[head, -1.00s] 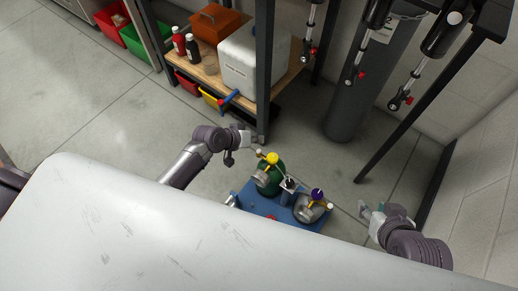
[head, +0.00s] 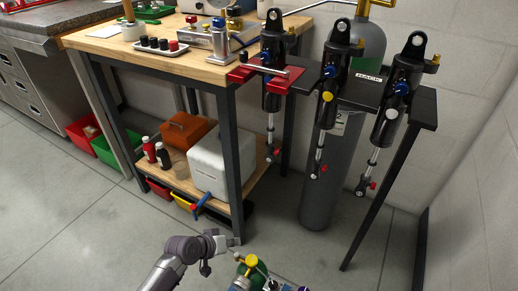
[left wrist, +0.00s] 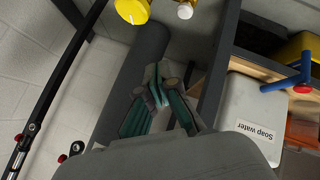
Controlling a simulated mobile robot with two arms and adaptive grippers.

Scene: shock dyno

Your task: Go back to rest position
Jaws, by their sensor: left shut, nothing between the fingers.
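My left gripper (head: 230,241) reaches in from the bottom of the head view, in front of the workbench's near leg. It is above and left of a green bottle with a yellow knob (head: 250,261), and looks apart from it. In the left wrist view my left gripper (left wrist: 157,82) has its teal-padded fingers drawn together with nothing between them. My right gripper is outside both current views.
A wooden workbench (head: 100,42) stands at the back, with a white box (head: 208,165) on its lower shelf. Three shock absorbers (head: 327,85) hang at a dark rack by a grey cylinder (head: 322,200). Open floor lies left.

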